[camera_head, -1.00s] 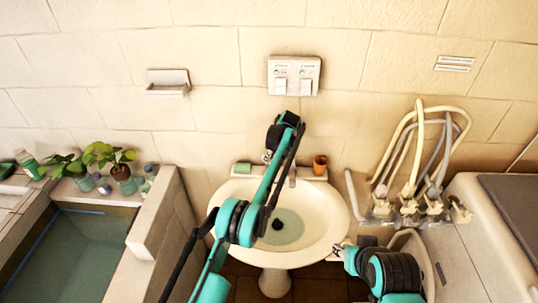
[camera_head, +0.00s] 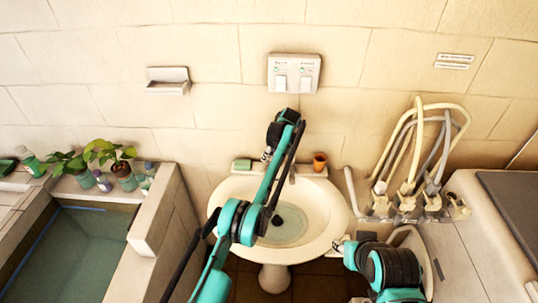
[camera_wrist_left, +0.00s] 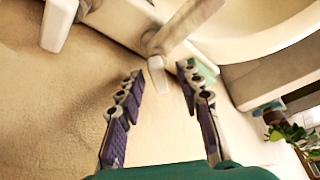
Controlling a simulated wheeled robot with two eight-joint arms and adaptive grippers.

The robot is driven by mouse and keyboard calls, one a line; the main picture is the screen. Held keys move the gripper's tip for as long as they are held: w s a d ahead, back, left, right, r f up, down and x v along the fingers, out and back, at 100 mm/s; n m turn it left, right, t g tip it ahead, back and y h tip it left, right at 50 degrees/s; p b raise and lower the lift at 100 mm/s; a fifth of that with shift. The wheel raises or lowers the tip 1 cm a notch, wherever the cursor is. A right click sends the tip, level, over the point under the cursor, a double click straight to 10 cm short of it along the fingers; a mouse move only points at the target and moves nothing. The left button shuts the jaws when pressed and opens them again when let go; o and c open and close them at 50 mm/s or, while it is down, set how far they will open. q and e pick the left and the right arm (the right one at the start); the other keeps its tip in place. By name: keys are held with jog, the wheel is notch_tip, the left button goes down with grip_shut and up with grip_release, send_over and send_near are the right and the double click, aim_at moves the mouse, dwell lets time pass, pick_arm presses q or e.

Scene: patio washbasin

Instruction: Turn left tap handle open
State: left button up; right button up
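The washbasin (camera_head: 333,215) is white, with shallow water and a dark drain inside. Its tap (camera_head: 292,175) shows only partly behind my left arm. My left gripper (camera_head: 267,155) is over the back left rim of the basin. In the left wrist view the left gripper (camera_wrist_left: 158,82) has its two purple-padded fingers wide apart. The end of a pale tap handle (camera_wrist_left: 157,72) shows between the fingertips, with no clear contact. A wider pale tap part (camera_wrist_left: 185,25) runs beside it. My right gripper (camera_head: 338,245) is at the basin's right edge, small and partly hidden by its arm.
A green soap bar (camera_head: 242,165) and a terracotta cup (camera_head: 319,162) stand on the basin's back ledge. Hoses with valves (camera_head: 410,200) are at the right. A stone-walled water trough (camera_head: 150,225) and potted plants (camera_head: 120,168) are at the left.

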pick_arm(q)
jog(key=v, duration=1.2)
jog(key=shift+o, duration=0.3)
